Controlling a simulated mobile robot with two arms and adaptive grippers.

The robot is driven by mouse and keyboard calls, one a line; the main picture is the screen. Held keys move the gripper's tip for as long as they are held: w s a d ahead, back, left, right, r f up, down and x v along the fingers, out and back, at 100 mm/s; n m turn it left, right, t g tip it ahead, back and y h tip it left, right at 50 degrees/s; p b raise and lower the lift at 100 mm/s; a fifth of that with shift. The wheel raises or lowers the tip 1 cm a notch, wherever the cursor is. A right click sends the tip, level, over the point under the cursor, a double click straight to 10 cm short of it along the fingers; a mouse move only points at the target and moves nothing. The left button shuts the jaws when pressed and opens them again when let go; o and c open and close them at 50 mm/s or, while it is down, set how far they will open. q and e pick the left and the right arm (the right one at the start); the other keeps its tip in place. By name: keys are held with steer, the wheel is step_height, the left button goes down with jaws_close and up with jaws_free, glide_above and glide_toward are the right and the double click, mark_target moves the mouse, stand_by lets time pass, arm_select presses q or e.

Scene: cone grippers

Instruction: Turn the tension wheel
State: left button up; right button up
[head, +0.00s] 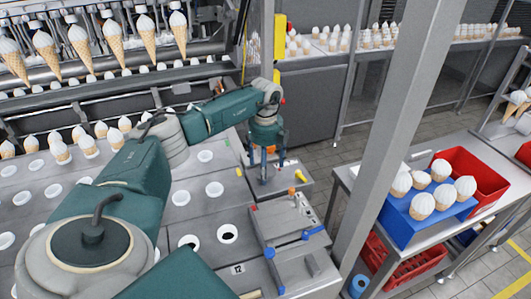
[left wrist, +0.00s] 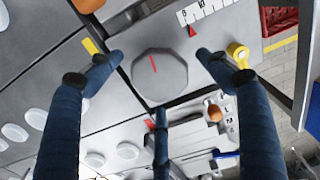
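The tension wheel, a grey octagonal knob (left wrist: 157,82) with a red line on its face, lies in the middle of the left wrist view. My left gripper (left wrist: 160,72) is open, with two blue fingers at the wheel's left and right and a third below it. Gaps show between the side fingertips and the wheel; contact with the third finger cannot be told. In the head view my left gripper (head: 265,165) points down over the machine's panel and mostly hides the wheel. My right gripper is not in view.
A white scale (left wrist: 208,10) with a red pointer lies above the wheel. An orange-knobbed lever (left wrist: 214,112) stands beside letter marks. A yellow knob (left wrist: 238,54) is near the right finger. A grey post (head: 400,120) and a blue tray of cones (head: 405,232) stand right.

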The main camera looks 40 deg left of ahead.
arm_select(q)
step_height(320, 180, up, 12)
stand_by(0.6)
steer(key=shift+f, duration=0.15)
stand_by(0.5)
